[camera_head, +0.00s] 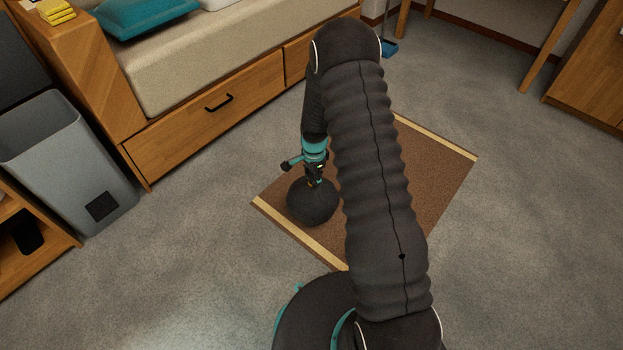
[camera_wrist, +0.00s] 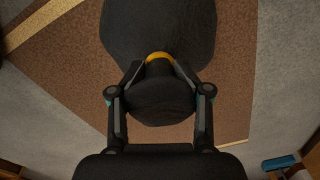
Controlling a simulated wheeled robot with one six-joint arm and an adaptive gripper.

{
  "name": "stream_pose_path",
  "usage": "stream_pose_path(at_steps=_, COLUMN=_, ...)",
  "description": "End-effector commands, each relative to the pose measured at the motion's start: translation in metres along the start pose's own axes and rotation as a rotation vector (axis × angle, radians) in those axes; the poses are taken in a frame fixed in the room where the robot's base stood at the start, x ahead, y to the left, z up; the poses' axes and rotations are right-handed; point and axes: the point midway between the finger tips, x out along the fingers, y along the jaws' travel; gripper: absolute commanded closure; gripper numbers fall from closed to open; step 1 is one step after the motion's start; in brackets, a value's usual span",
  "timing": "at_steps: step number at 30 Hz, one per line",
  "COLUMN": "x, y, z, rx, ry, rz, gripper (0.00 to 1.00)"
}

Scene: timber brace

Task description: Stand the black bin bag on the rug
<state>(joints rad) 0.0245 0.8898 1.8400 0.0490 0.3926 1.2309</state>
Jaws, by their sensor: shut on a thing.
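The black bin bag (camera_head: 312,206) is a round dark bag with a yellow tie at its neck. It is upright over the left part of the brown rug (camera_head: 440,165), which has pale stripes at its ends. My gripper (camera_head: 314,181) is above the bag. In the wrist view my gripper (camera_wrist: 159,75) is shut on the neck of the bag (camera_wrist: 160,28) at the yellow tie. The bag's bottom looks at or very near the rug; I cannot tell whether it touches. The rug (camera_wrist: 80,75) shows around the bag in the wrist view. My arm hides part of the rug.
A grey open bin (camera_head: 65,160) stands at the left beside a wooden shelf (camera_head: 30,240). A wooden bed with drawers (camera_head: 205,110) runs along the back left. A blue dustpan (camera_head: 389,47) is at the back. Grey carpet (camera_head: 530,220) is clear at right.

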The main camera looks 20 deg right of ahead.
Motion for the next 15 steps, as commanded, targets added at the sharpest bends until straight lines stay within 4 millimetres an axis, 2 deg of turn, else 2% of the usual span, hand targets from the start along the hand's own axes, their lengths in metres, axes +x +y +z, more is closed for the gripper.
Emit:
stream_pose_path(at_steps=2, x=0.0057, y=-0.0006, z=0.0000, rx=0.000, ry=0.000, rz=-0.001, gripper=1.00)
stream_pose_path(at_steps=14, x=0.0103, y=-0.0007, z=-0.0001, rx=0.000, ry=0.001, rz=-0.003, gripper=1.00)
stream_pose_path(at_steps=15, x=0.0103, y=-0.0002, z=0.0000, rx=0.000, ry=0.000, rz=-0.001, gripper=0.52)
